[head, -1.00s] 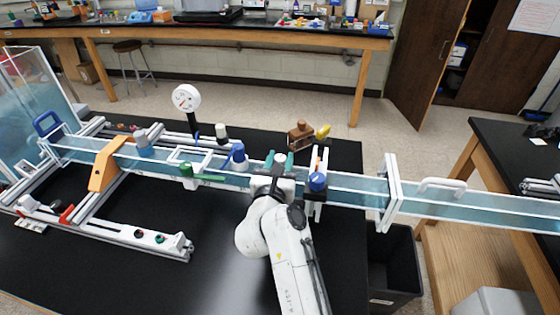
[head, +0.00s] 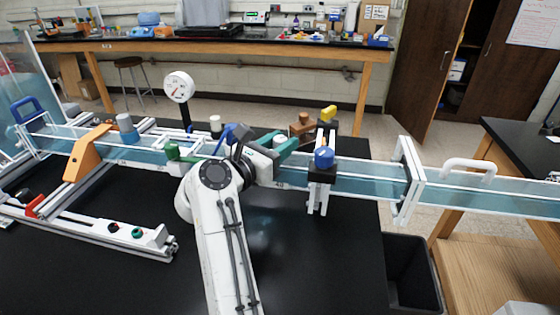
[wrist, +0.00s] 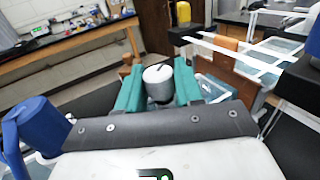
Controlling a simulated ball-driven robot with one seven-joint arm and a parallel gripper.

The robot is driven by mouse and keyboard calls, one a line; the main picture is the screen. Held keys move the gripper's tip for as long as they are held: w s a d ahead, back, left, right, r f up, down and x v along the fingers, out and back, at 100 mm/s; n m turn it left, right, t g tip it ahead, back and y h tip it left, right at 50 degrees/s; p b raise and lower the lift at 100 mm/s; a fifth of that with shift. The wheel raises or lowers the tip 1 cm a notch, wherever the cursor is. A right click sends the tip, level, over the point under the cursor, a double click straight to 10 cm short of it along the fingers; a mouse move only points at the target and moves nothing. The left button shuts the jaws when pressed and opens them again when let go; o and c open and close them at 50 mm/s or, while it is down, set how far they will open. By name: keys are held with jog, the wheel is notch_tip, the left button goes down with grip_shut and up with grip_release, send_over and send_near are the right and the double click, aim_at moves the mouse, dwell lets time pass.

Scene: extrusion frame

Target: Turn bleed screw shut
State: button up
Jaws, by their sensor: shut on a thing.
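A light grey round knob (wrist: 158,82) with a dark mark across its pale top stands between my teal fingers in the wrist view; I take it for the bleed screw. In the head view its pale top (head: 279,141) shows between the fingers, over the clear channel. My gripper (wrist: 159,90) is shut on the knob, one finger on each side. The gripper also shows in the head view (head: 281,146), reaching in from the left. The knob's lower part and its seat are hidden by the fingers and gripper body.
A blue knob (head: 324,158) on a black clamp stands close to the right of my gripper. A brown block (head: 302,124) and a yellow knob (head: 328,114) are just behind. A blue lever part (wrist: 35,125) is close at left. A dial gauge (head: 179,87) stands further left.

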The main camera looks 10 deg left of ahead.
jog(key=shift+m+g+h+b, duration=0.75)
jog(key=shift+h+b, duration=0.25)
jog(key=shift+b, duration=0.7)
jog(key=o, duration=0.9)
jog(key=shift+a, duration=0.1)
jog(key=b+v, duration=0.1)
jog(key=v, duration=0.9)
jog(key=shift+s+a, duration=0.1)
jog(key=shift+s, duration=0.2)
jog(key=shift+o, duration=0.3)
